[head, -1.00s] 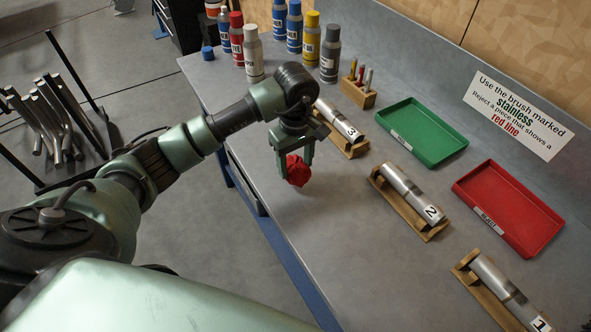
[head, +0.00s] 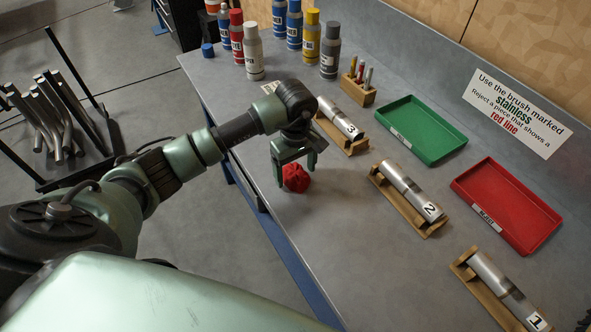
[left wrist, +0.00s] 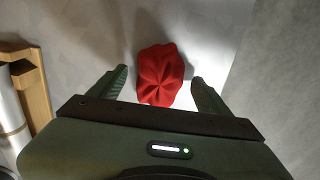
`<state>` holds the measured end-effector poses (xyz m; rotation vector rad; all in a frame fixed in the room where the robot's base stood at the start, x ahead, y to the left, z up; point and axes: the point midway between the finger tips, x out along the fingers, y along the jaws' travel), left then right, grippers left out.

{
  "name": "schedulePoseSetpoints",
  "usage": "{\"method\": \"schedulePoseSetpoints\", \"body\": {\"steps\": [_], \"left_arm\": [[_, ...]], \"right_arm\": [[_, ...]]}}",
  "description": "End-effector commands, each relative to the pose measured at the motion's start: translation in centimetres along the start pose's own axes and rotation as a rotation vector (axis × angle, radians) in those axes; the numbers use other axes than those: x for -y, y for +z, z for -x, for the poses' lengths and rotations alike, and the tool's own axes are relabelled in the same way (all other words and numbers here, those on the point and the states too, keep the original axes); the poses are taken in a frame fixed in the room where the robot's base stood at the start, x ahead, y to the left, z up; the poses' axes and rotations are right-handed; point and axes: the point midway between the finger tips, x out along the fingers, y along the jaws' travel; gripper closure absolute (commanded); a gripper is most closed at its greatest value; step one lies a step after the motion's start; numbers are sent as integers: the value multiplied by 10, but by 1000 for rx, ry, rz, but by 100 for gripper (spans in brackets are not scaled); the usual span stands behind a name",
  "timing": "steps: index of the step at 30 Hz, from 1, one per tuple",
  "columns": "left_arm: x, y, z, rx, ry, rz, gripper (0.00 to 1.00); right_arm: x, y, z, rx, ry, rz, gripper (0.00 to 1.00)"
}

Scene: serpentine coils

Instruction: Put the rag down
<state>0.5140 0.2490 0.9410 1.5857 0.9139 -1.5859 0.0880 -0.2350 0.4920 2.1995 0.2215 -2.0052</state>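The red rag (head: 296,178) is a crumpled bundle resting on the grey bench top, near its front edge. It also shows in the left wrist view (left wrist: 160,74), where it sits between my finger ends with a gap on both sides. My left gripper (head: 296,171) is open just above and around the rag; its fingers (left wrist: 158,80) are spread and hold nothing. My right gripper is in neither view.
Metal tubes on wooden stands, marked 3 (head: 341,124), 2 (head: 407,190) and 1 (head: 500,285), lie to the right. A green tray (head: 425,129) and a red tray (head: 508,203) are behind them. Several bottles (head: 254,55) and a brush holder (head: 356,92) stand farther back.

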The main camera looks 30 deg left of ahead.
Motion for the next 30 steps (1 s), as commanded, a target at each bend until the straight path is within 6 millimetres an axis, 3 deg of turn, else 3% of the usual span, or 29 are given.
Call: {"method": "schedulePoseSetpoints", "body": {"steps": [3,7,21,30], "left_arm": [[0,0,4,1,0,0,22],[-1,-2,16,-4,5,1,22],[-1,-1,108,-2,4,0,22],[0,0,123,0,0,0,22]], "right_arm": [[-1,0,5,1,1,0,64],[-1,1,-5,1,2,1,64],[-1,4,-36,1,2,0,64],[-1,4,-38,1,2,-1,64]]}}
